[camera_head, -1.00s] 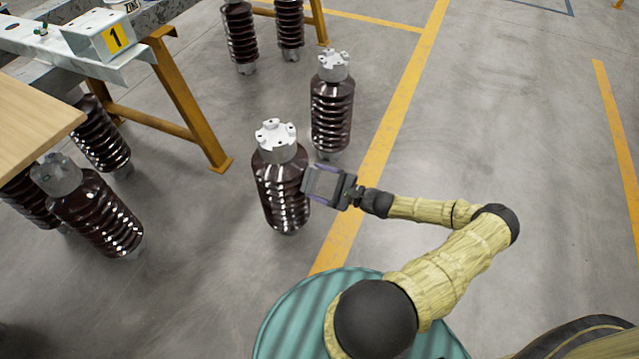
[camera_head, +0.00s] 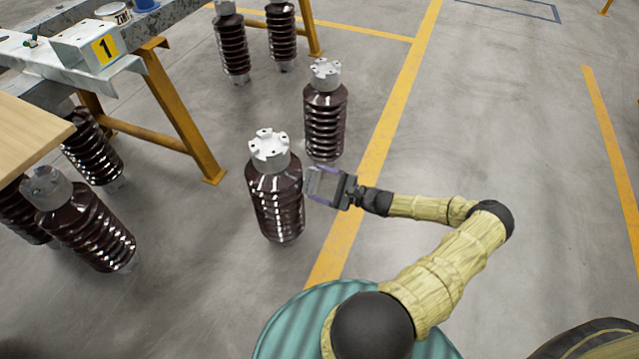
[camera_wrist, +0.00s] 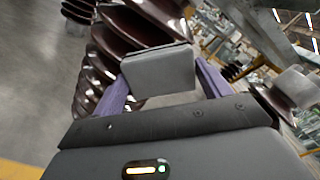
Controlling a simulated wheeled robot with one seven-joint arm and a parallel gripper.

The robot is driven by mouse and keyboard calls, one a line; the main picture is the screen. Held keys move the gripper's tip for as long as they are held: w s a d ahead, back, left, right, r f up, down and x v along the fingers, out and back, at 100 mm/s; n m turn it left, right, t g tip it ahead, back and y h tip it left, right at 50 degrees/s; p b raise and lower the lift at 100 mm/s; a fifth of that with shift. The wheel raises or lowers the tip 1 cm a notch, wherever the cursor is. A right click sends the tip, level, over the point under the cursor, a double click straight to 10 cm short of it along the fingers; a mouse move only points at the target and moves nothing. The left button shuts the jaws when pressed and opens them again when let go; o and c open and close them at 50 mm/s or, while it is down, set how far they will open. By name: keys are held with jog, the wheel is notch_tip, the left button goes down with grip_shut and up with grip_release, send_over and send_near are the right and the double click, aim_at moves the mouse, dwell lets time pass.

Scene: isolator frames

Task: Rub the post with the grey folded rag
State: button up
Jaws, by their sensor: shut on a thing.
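The post (camera_head: 277,203) is a dark brown ribbed insulator with a pale metal cap, upright on the floor at the centre of the head view. My gripper (camera_head: 322,184) is at its right side, near its upper ribs. In the wrist view my gripper (camera_wrist: 160,82) is shut on the grey folded rag (camera_wrist: 158,73), held between two purple fingers. The ribs of a post (camera_wrist: 98,70) show behind and to the left of the rag. I cannot tell whether the rag touches the post.
Another insulator (camera_head: 325,115) stands just behind the post. Two more stand at the back, and several stand at left by the wooden tabletop (camera_head: 28,135). An orange-legged bench (camera_head: 185,120) holds a box marked 1 (camera_head: 88,47).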

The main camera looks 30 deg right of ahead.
jog(key=shift+p+v, duration=0.5)
jog(key=shift+v, duration=2.3)
jog(key=shift+s+d, duration=0.1)
jog(key=v, duration=0.2)
jog(key=shift+s+d, duration=0.15)
jog(key=shift+s, duration=0.15)
